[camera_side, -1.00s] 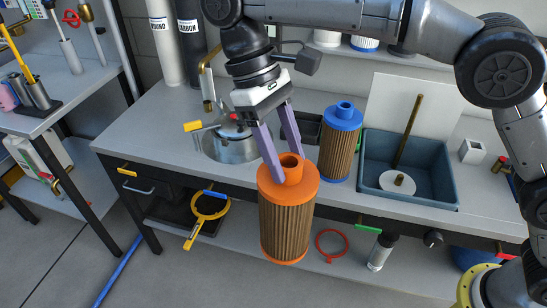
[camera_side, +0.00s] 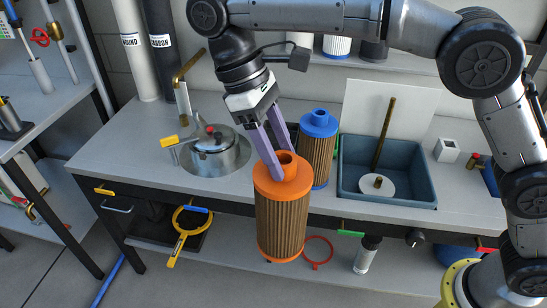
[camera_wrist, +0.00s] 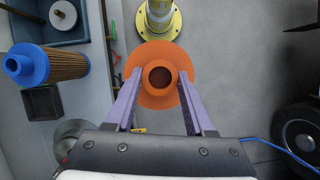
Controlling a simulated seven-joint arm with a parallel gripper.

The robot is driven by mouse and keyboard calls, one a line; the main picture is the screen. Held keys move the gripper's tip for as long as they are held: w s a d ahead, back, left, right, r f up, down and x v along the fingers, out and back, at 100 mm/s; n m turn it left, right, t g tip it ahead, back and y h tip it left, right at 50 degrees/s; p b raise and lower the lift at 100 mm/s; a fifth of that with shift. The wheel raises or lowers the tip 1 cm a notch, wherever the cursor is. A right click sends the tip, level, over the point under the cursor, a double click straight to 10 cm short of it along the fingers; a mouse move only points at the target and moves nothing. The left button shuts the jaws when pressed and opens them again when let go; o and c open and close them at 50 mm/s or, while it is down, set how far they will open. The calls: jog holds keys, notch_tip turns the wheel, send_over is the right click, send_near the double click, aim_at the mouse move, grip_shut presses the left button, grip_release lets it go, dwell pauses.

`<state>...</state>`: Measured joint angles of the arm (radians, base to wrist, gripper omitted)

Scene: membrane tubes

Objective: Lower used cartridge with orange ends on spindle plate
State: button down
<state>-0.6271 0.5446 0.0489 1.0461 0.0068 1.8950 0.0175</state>
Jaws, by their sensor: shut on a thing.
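The used cartridge (camera_side: 282,228) has orange end caps and brown pleated sides. It hangs upright in front of the bench edge, clear of the worktop. My gripper (camera_side: 281,172) has its purple fingers shut on the cartridge's orange top collar. The wrist view shows my gripper (camera_wrist: 161,80) at both sides of the collar, with the orange cap (camera_wrist: 145,58) seen from above; the cap hides the pleated body there. The spindle plate (camera_side: 371,190) is a pale round disc with an upright brass rod (camera_side: 385,135). It sits in a blue-grey basin at the right, apart from the cartridge.
A blue-ended cartridge (camera_side: 319,150) stands on the bench just behind the held one. The basin (camera_side: 420,197) has raised walls. A steel housing (camera_side: 215,152) with a red knob is at the left. A white board (camera_side: 405,100) stands behind the basin.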

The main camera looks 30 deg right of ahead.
jog(key=w+d+f+m+t+y, duration=0.2)
jog(key=d+m, duration=0.8)
jog(key=d, duration=0.5)
jog(key=w+d+f+m+t+y, duration=0.2)
jog(key=d+f+m, duration=0.1)
jog(key=d+m, duration=0.8)
jog(key=w+d+f+m+t+y, duration=0.2)
jog(key=d+m, duration=0.8)
jog(key=d, duration=1)
jog(key=shift+w+d+f+m, duration=0.25)
jog(key=shift+w+m, duration=0.1)
jog(key=shift+m, duration=0.05)
jog(key=shift+f, duration=2.1)
